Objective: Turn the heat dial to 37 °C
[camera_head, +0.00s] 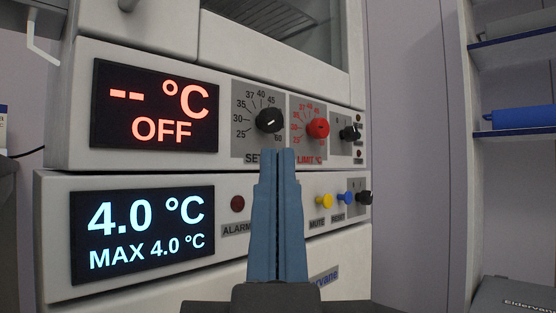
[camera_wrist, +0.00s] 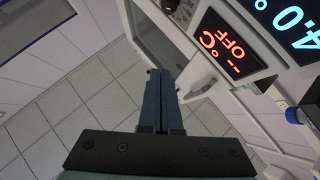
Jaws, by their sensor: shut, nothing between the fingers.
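The heat dial (camera_head: 269,121) is a black knob on the upper panel, above the label "SET", with a scale running from 25 past 37, 40 and 45. A short pale mark shows on the knob, but its exact reading is unclear. My gripper (camera_head: 283,152) has blue fingers pressed together, with nothing between them. Its tips appear just below and slightly right of the dial; whether they touch the panel cannot be told. The display (camera_head: 155,106) left of the dial reads "-- °C OFF" in red.
A red limit dial (camera_head: 318,128) sits close right of the heat dial, with a small black knob (camera_head: 350,132) beyond. The lower panel has a display (camera_head: 143,232) reading 4.0 °C, a yellow knob (camera_head: 324,201) and a blue knob (camera_head: 345,198). Shelves stand at right.

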